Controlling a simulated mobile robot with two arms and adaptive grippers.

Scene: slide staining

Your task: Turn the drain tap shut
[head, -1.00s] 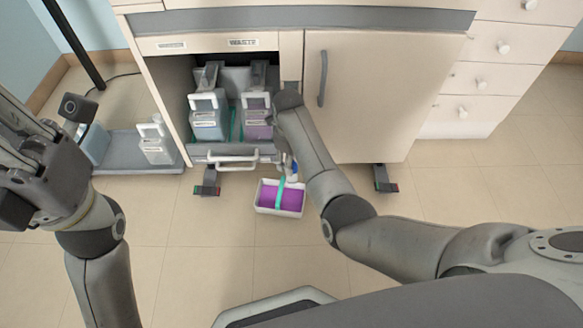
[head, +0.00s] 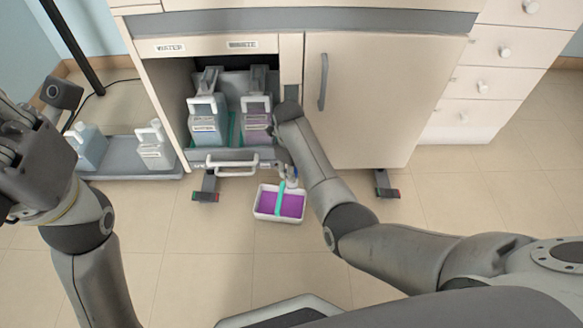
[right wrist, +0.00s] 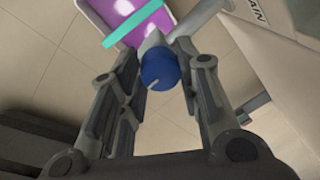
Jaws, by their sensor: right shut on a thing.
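The drain tap has a round blue knob (right wrist: 158,69) with a pale pointer line, on a grey body. My right gripper (right wrist: 157,62) is shut on this knob, one finger on either side of it in the right wrist view. In the head view the right forearm hides most of this gripper, near the cabinet's lower front. A "DRAIN" label, partly cut off, shows at the upper right of the wrist view. My left gripper (head: 22,150) is at the far left of the head view, away from the tap; its fingers are partly cut off.
A white tray (head: 257,203) with purple liquid and a teal bar across it is on the floor below the tap. A blue bottle (head: 207,130) and a purple bottle (head: 257,128) stand in the open cabinet. A closed door (head: 365,110) is to the right.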

